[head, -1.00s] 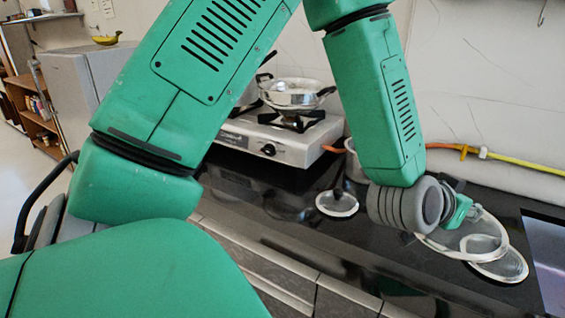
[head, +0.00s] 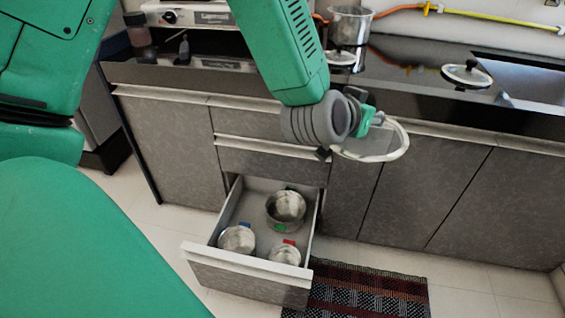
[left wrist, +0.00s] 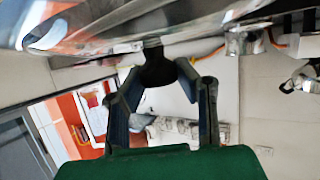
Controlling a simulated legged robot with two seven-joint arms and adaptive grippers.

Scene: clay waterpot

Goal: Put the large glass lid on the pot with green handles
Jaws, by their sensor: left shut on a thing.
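My left gripper (head: 374,119) is shut on the knob of a large glass lid (head: 384,148) and holds it in the air in front of the counter edge. In the left wrist view the fingers (left wrist: 160,68) close on the dark knob, and the shiny lid (left wrist: 130,22) fills the top. The pot with green handles (head: 286,206) stands uncovered at the back of the open drawer, below and left of the lid. My right gripper is not in view.
The open drawer (head: 245,283) also holds a pot with a blue handle (head: 237,240) and one with a red handle (head: 285,255). Smaller lids lie on the counter, at the right (head: 467,77) and before the metal pot (head: 341,59). A striped rug (head: 370,290) lies beside the drawer.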

